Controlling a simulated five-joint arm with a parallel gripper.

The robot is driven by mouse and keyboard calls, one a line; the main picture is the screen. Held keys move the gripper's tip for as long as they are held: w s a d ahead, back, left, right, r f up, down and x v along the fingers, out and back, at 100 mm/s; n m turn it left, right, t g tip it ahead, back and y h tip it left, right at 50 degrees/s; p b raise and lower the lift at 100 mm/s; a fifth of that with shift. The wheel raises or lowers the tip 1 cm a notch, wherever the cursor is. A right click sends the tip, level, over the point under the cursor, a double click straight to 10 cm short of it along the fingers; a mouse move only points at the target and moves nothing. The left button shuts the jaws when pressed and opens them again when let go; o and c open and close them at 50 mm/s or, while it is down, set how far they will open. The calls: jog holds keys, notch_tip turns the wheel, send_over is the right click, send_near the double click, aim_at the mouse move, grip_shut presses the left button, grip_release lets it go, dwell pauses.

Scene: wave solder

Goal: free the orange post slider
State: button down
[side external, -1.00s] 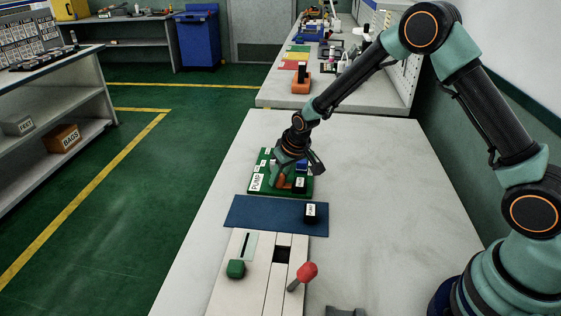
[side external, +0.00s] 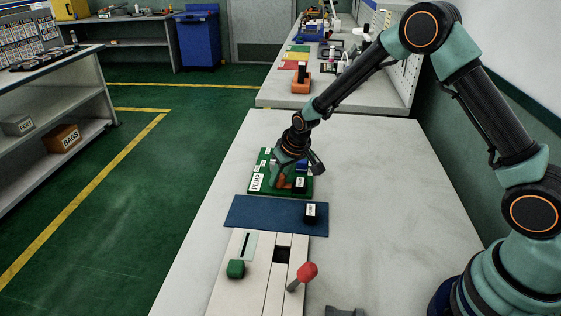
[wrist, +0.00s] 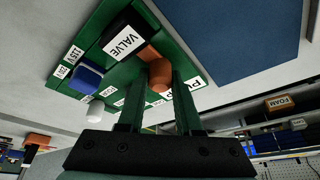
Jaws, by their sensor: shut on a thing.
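The orange post slider (wrist: 157,70) shows in the wrist view between my gripper's two green fingers, on the green board (wrist: 92,38). In the side view, part of the orange post (side external: 283,184) shows below my gripper (side external: 287,174), low over the same green board. My gripper (wrist: 158,88) is shut on the orange post. The post's lower part and its slot are partly hidden by the fingers and by a black block labelled VALVE (wrist: 124,40), which stands close beside it.
A blue block (wrist: 86,74) and a white knob (wrist: 93,106) also stand on the green board. The table's right side is clear.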

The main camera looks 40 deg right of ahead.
aim_at(282, 193)
jog(key=shift+w+a, duration=0.95)
jog(key=shift+a, duration=0.1)
jog(key=c, duration=0.6)
grip_release()
jog(key=shift+d+r, duration=0.1)
jog(key=v, duration=1.2)
jog(key=shift+s, duration=0.1)
